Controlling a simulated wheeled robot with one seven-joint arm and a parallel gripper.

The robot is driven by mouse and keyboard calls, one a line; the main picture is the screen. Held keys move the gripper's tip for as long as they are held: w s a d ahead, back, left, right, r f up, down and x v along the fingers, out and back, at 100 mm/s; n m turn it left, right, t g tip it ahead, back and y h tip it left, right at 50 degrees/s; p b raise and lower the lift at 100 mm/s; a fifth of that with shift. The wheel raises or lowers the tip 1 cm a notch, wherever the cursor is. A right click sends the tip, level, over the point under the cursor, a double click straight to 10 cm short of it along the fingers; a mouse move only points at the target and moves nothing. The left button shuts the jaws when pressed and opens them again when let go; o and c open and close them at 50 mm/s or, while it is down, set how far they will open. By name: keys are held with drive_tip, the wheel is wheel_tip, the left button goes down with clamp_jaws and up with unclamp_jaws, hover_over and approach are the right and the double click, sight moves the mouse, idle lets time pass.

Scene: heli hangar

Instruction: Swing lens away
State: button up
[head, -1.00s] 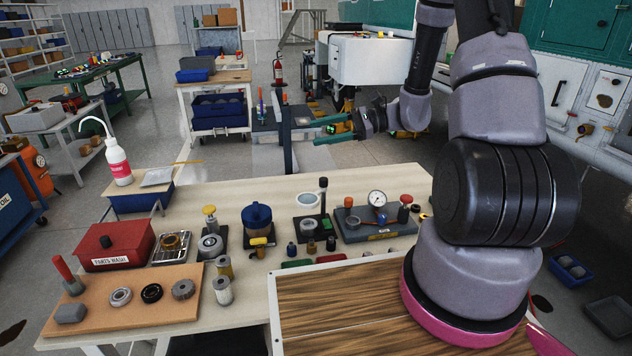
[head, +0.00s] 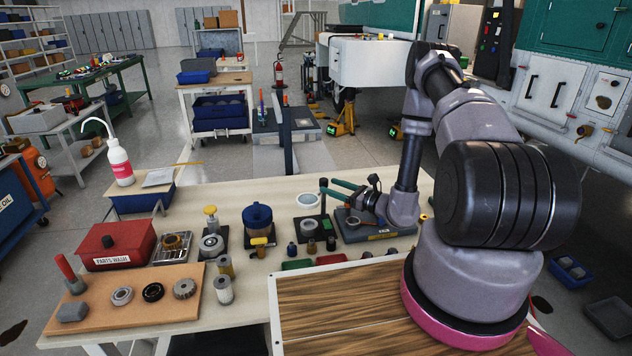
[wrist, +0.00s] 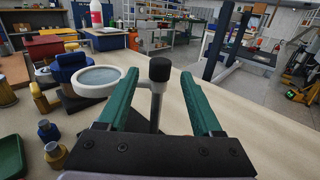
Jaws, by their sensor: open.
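The lens (head: 307,200) is a round glass in a white ring, on an arm from an upright post with a black knob (head: 323,182). It stands over a dark base (head: 303,226) on the bench. In the wrist view the lens (wrist: 98,78) is left of my fingers, and the black knob (wrist: 160,68) and post show between the two teal fingers. My gripper (head: 328,187) is open, its fingertips close to the knob from the right. Clear gaps show on both sides of the post; I cannot tell exactly how deep it sits between the fingers.
A blue-lidded pot (head: 257,216) stands left of the lens. Small bottles (head: 292,249) stand in front. A red parts-wash box (head: 116,243) is far left. The bench's back strip is clear.

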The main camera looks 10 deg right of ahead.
drive_tip(key=x, duration=0.7)
clamp_jaws()
idle(1.3)
